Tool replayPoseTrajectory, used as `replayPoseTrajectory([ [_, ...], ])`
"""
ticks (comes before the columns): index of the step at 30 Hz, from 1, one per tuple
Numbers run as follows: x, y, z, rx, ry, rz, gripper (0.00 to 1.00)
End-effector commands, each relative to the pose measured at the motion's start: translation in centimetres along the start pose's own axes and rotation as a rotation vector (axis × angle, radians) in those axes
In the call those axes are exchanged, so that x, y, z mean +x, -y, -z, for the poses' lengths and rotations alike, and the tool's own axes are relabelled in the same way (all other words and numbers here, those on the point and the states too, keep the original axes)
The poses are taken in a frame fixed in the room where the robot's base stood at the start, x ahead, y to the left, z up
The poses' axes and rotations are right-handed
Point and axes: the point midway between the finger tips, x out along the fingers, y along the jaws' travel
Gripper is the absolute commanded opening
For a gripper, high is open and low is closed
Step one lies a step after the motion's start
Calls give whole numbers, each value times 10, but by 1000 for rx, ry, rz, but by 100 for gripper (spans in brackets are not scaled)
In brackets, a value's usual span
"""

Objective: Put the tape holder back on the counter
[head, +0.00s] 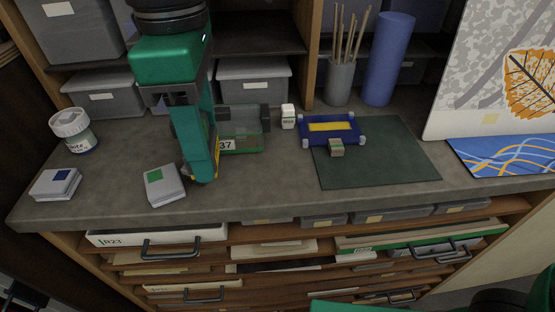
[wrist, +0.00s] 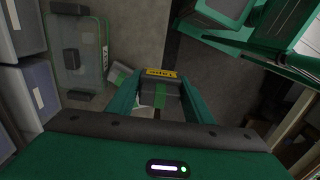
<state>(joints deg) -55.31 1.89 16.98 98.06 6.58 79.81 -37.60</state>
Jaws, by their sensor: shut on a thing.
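My gripper (head: 204,178) points down over the front part of the grey counter (head: 110,190), left of centre in the head view. In the wrist view my gripper (wrist: 160,92) is shut on the tape holder (wrist: 155,95), a dark grey block with a green band and a yellow label reading "Tape". The tape holder sits between the two teal fingers. In the head view my arm mostly hides it; only a thin yellow strip shows beside the finger. I cannot tell whether it touches the counter.
A clear bin (head: 242,135) marked 37 stands just behind my gripper. A white box with a green label (head: 164,185) lies close left, a blue-labelled box (head: 55,184) and a paint jar (head: 74,130) farther left. A dark green mat (head: 380,165) lies right. Drawers sit below the front edge.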

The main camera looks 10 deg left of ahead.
Motion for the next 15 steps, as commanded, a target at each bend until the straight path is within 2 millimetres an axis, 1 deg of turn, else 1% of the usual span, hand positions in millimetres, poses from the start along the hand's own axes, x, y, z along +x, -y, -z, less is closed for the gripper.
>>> replayPoseTrajectory([
  [9, 36, -28, -54, 4, 1, 1, 14],
  [15, 56, -44, -83, 3, 0, 0, 14],
])
